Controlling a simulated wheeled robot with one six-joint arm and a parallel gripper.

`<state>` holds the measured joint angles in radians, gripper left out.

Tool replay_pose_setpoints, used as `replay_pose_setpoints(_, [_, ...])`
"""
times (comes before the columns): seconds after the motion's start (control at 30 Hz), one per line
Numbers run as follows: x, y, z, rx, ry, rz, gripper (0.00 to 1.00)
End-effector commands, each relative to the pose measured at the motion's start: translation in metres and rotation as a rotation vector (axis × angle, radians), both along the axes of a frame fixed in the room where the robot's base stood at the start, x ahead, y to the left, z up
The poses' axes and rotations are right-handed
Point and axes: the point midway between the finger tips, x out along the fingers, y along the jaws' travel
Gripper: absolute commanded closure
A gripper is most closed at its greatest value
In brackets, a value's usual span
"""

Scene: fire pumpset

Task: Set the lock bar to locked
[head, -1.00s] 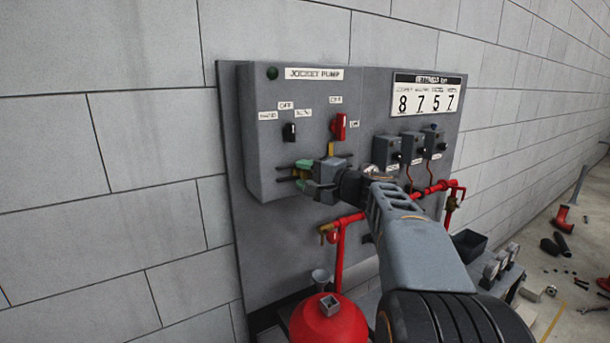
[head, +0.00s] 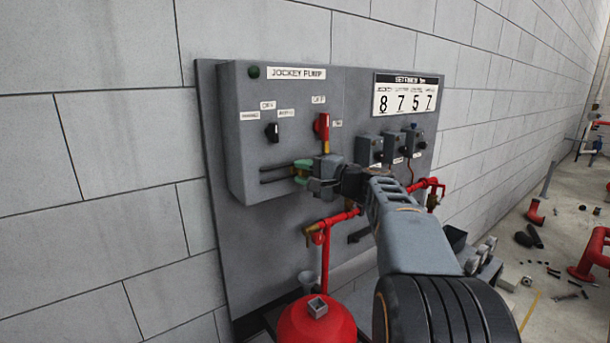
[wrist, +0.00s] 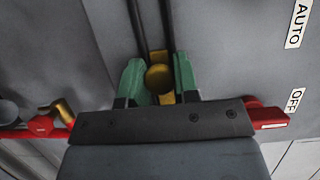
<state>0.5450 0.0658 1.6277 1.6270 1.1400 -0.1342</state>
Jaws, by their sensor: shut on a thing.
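The lock bar shows as a brass piece (head: 326,147) just below the red switch handle (head: 322,126) on the grey jockey pump box (head: 240,150). Its round brass knob (wrist: 160,78) sits between the green fingertips in the wrist view. My gripper (head: 302,172) is shut on this knob, in front of the box's lower right part. Two dark horizontal rails (head: 274,173) run out to the left of the fingers. The red handle also shows in the wrist view (wrist: 266,116), partly behind my gripper. My gripper hides the rest of the bar.
A black selector switch (head: 272,132) is at the upper left of the rails. Red pipework (head: 326,235) and a red tank (head: 316,322) stand below. Small grey boxes (head: 369,151) are to the right.

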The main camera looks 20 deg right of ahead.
Motion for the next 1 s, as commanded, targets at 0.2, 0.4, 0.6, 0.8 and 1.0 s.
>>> replay_pose_setpoints(0.2, [0.0, -0.002, 0.001, 0.0, -0.001, -0.007, 1.0])
replay_pose_setpoints(0.4, [0.0, -0.001, 0.001, 0.0, -0.001, -0.006, 0.53])
replay_pose_setpoints(0.6, [0.0, -0.001, 0.001, 0.0, -0.001, -0.004, 0.45])
replay_pose_setpoints(0.8, [-0.004, -0.004, 0.0, 0.0, -0.001, -0.005, 0.45])
replay_pose_setpoints(1.0, [-0.029, -0.021, -0.002, -0.002, -0.003, -0.01, 0.45])
